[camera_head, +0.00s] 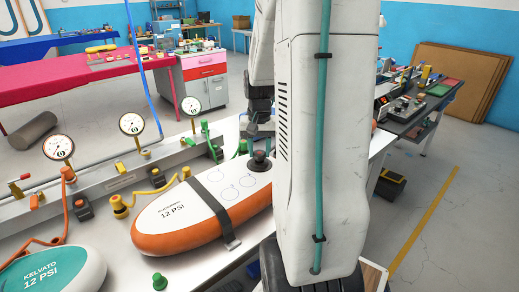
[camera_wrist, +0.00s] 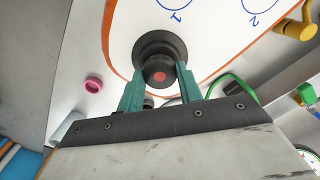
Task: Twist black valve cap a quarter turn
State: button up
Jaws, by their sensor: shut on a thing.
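The black valve cap (camera_wrist: 160,72) has a red dot on top and sits in a dark round valve base near the end of the white and orange board. In the wrist view the green fingers of my gripper (camera_wrist: 160,88) stand on either side of the cap and are shut on it. In the head view the valve (camera_head: 261,160) shows as a black knob on the board (camera_head: 165,222). My gripper (camera_head: 258,128) comes in there from above, partly hidden behind my own white arm. A dark strap (camera_head: 213,208) crosses the board.
Pressure gauges (camera_head: 131,124) on stands line the bench behind the board. A yellow hose fitting (camera_head: 120,205), a green plug (camera_head: 159,281) and a teal board (camera_head: 55,272) lie to the left. A pink ring (camera_wrist: 93,84) lies beside the board.

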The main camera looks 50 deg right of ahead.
aim_at(259, 153)
jog(key=n, duration=0.5)
jog(key=shift+r, duration=0.1)
dwell(0.4)
jog(key=shift+r, duration=1.65)
jog(key=shift+r, duration=0.1)
jog(key=shift+r, duration=1.9)
